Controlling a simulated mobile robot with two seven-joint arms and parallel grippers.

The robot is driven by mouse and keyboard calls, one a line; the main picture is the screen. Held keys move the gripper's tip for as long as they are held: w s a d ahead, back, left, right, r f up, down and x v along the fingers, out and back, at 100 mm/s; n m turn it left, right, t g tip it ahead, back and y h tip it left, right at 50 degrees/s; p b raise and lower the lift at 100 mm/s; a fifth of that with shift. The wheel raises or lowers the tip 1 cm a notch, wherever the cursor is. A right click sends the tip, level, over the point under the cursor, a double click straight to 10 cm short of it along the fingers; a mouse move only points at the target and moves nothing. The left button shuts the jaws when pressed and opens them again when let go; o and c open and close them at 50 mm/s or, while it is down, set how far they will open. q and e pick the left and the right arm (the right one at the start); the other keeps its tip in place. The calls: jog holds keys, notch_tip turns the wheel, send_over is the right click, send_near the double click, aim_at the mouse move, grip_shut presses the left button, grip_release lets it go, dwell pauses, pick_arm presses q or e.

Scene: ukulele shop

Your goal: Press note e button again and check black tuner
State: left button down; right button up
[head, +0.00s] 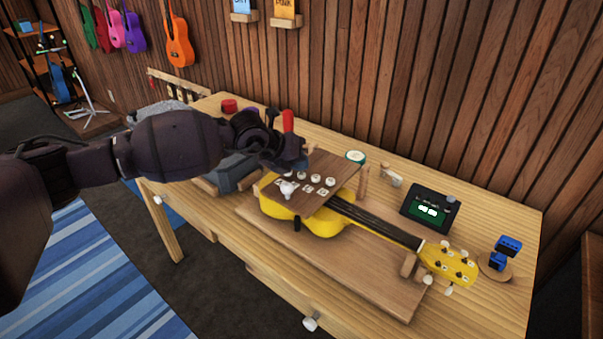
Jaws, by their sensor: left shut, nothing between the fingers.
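A wooden board with several round white buttons (309,182) and small labels lies over the body of a yellow ukulele (341,219). The labels are too small to read, so I cannot tell which button is note e. A black tuner (428,209) with a lit green screen stands on the table to the right of the board; its screen shows pale marks that I cannot read. My left gripper (293,162) is shut and empty, just above and behind the board's left part. I cannot tell whether it touches a button. My right gripper is not in view.
A blue clip-like object (503,252) sits on a round wooden stand at the table's right end. Bare tabletop (480,215) lies right of the tuner.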

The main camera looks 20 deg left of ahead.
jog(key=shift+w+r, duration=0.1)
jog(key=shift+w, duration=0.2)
